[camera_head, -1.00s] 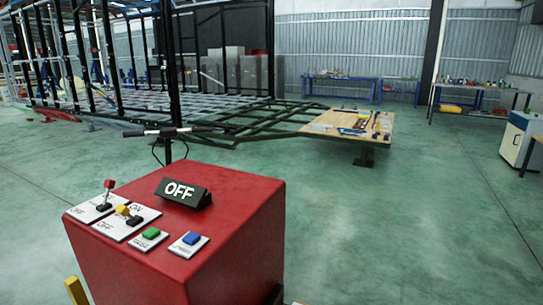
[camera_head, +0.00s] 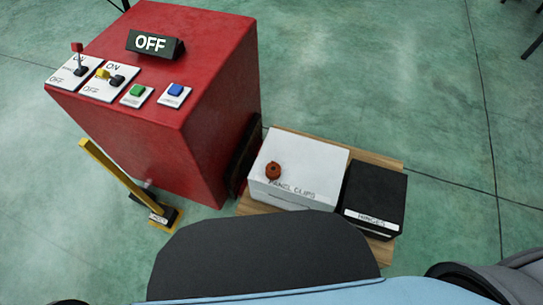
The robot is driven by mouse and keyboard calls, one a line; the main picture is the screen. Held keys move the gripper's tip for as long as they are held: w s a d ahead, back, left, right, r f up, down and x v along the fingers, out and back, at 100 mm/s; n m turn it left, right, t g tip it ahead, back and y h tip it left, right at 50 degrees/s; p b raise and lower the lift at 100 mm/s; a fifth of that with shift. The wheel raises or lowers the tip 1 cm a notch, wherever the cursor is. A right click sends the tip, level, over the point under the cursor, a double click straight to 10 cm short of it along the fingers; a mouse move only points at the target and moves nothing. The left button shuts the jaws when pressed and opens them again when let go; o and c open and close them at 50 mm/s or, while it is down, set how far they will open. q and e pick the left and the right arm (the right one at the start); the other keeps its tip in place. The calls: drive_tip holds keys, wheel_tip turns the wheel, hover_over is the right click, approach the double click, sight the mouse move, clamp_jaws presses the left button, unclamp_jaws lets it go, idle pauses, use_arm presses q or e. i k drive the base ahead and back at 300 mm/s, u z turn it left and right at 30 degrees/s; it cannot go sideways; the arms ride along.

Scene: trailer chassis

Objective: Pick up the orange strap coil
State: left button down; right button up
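The orange strap coil (camera_head: 273,170) is a small orange-brown roll. It sits on top of the white box (camera_head: 318,165) marked "PANEL CLIPS", toward the left side of its lid. The white box stands on a wooden board (camera_head: 390,163) on the floor, to the right of the red control cabinet. Neither of my grippers shows in the view. Part of my own body fills the bottom edge and hides the front of the wooden board.
A black box (camera_head: 375,199) marked "HINGES" stands right of the white box. The red control cabinet (camera_head: 190,100) with an "OFF" sign stands at left. A yellow lever (camera_head: 120,174) rises in front of it.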

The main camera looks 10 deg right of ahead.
sight(273, 170)
drive_tip(key=z, duration=0.35)
drive_tip(key=k, duration=0.5)
drive_tip(key=z, duration=0.8)
drive_tip(key=i, duration=1)
drive_tip(key=u, duration=0.55)
